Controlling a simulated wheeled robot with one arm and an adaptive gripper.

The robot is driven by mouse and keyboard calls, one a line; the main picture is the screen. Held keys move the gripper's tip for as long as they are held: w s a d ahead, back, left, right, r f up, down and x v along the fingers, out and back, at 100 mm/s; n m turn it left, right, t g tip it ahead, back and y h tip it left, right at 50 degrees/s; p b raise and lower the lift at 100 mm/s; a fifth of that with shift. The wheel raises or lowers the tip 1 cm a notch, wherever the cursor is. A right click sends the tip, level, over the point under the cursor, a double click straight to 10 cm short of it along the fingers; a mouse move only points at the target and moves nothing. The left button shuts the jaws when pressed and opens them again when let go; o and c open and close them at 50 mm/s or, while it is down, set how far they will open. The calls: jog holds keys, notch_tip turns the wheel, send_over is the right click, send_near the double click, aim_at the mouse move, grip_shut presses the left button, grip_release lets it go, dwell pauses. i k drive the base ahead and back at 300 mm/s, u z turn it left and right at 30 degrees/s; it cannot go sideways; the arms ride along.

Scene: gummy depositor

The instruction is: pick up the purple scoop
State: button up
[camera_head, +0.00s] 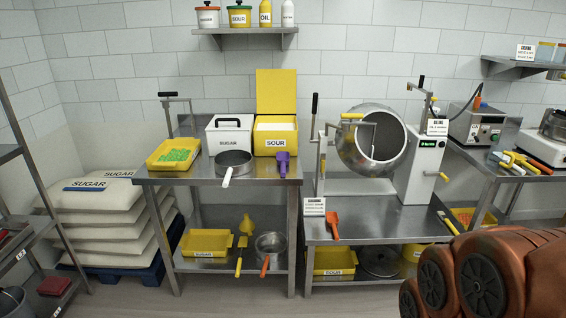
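The purple scoop (283,163) is on the left steel table, near its right front corner. It stands right in front of the yellow SOUR bin (275,137), with its handle end pointing down toward the table's front edge. My gripper is not in view. Only a reddish-brown part of my own arm shows at the lower right, well to the right of the scoop.
On the same table (205,173) are a yellow tray (173,153) with green pieces, a white SUGAR bin (229,134) and a steel pan (233,162). A steel coating drum (371,140) stands to the right. The floor in front is clear.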

aim_at(282, 158)
jog(key=z, duration=0.1)
jog(key=k, duration=1)
jog(key=u, duration=0.9)
jog(key=i, duration=1.55)
jog(key=z, duration=0.3)
jog(key=k, duration=0.6)
jog(key=u, duration=1.05)
jog(key=i, duration=0.9)
jog(key=u, duration=0.2)
